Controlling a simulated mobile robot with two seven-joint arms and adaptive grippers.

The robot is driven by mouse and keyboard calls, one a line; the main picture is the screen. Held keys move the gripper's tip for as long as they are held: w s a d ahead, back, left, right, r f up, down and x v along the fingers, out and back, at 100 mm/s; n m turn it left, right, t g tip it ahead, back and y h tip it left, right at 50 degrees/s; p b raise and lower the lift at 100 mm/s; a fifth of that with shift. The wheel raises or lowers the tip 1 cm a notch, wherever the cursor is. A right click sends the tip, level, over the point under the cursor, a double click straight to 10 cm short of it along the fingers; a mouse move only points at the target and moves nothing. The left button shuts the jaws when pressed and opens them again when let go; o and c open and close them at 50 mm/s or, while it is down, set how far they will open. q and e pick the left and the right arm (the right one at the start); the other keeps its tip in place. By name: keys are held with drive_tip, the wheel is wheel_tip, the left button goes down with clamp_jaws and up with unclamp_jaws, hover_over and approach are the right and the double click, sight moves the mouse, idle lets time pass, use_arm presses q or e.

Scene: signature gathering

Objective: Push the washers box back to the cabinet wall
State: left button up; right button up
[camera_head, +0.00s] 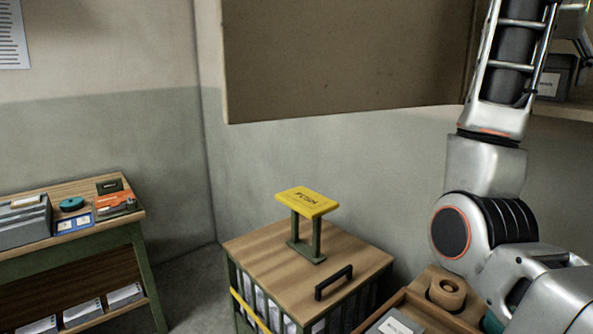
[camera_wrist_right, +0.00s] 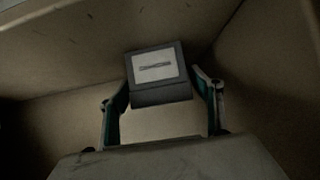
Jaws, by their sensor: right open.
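In the right wrist view a dark grey box (camera_wrist_right: 160,97) with a pale label (camera_wrist_right: 155,67) sits inside a brown cabinet space; the label is too blurred to read. My right gripper (camera_wrist_right: 161,84) is open, with one finger at each side of the box. I cannot tell whether the fingers touch it. In the head view a grey box with a white label (camera_head: 549,84) stands on the cabinet shelf (camera_head: 565,112) at the upper right, partly hidden by my right arm. My right gripper is only partly seen there (camera_head: 583,38). My left gripper is not in view.
A large brown cabinet panel (camera_head: 345,55) hangs left of my right arm. Below stands a wood-topped cart (camera_head: 255,246) with a yellow-topped stand (camera_head: 307,202) and a black handle (camera_head: 333,282). A side table (camera_head: 110,228) with trays is at the left.

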drive_tip(key=shift+w+d+p, duration=0.2)
drive_tip(key=shift+w+d, duration=0.75)
drive_tip(key=shift+d, duration=0.2)
drive_tip(key=shift+w+d+p, duration=0.15)
drive_tip(key=shift+w+d, duration=0.75)
drive_tip(key=shift+d, duration=0.2)
drive_tip(key=shift+w+d, duration=0.85)
drive_tip(key=shift+d, duration=0.2)
drive_tip(key=shift+w+d+r+p, duration=0.1)
drive_tip(key=shift+w+d+p, duration=0.2)
drive_tip(key=shift+p, duration=0.2)
drive_tip(key=shift+d+r, duration=0.1)
drive_tip(key=shift+r, duration=0.05)
